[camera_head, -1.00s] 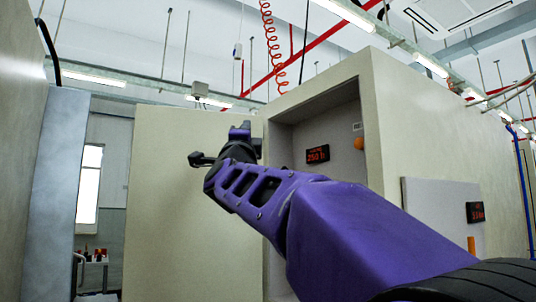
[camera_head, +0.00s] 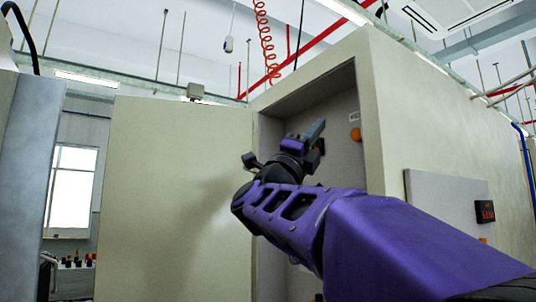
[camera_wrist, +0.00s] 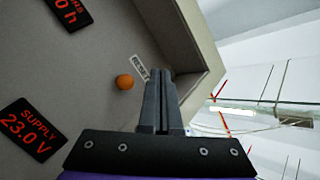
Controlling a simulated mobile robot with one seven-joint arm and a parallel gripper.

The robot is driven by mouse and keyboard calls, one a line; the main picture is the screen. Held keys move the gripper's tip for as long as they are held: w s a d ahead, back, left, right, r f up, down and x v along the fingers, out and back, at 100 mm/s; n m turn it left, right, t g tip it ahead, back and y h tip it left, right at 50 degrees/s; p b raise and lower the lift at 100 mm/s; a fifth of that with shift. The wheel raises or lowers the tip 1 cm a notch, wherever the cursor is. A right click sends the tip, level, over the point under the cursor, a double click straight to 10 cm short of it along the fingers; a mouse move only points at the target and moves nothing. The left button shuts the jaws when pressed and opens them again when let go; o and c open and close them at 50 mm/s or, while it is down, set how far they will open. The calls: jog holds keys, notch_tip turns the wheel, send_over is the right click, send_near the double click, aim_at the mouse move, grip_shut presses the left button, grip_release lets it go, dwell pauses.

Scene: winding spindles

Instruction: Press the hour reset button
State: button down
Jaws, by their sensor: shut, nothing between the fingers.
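A round orange button (camera_head: 355,134) is on the back wall of the cabinet recess, below a small pale label (camera_head: 354,116). In the wrist view the button (camera_wrist: 125,82) is left of my fingers, with the label (camera_wrist: 139,67) beside it; its text is too small to read. A black hours display (camera_wrist: 68,12) with red digits shows at the top left of the wrist view. In the head view my gripper mostly hides it. My gripper (camera_head: 318,127) is shut and empty at the recess opening, apart from the button. Its fingertips (camera_wrist: 162,76) also show in the wrist view.
A supply display (camera_wrist: 30,133) reads 23.0 V on the same wall. The recess side wall (camera_head: 365,130) stands right of the button. An open pale door (camera_head: 175,190) stands left. Another panel with a red display (camera_head: 485,211) is at right.

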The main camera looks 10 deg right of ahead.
aim_at(355, 129)
jog(key=w+d+p, duration=0.1)
jog(key=w+d, duration=0.2)
jog(key=d, duration=0.5)
jog(key=shift+d, duration=0.15)
jog(key=shift+d, duration=0.1)
dwell(2.2)
jog(key=shift+w+d, duration=0.15)
jog(key=shift+d, duration=0.15)
jog(key=shift+w+d, duration=0.2)
jog(key=shift+d, duration=0.25)
dwell(0.7)
jog(key=shift+a, duration=0.1)
jog(key=shift+s+a+b, duration=0.35)
jog(key=shift+a+b, duration=0.2)
jog(key=shift+a, duration=0.2)
jog(key=shift+a, duration=0.15)
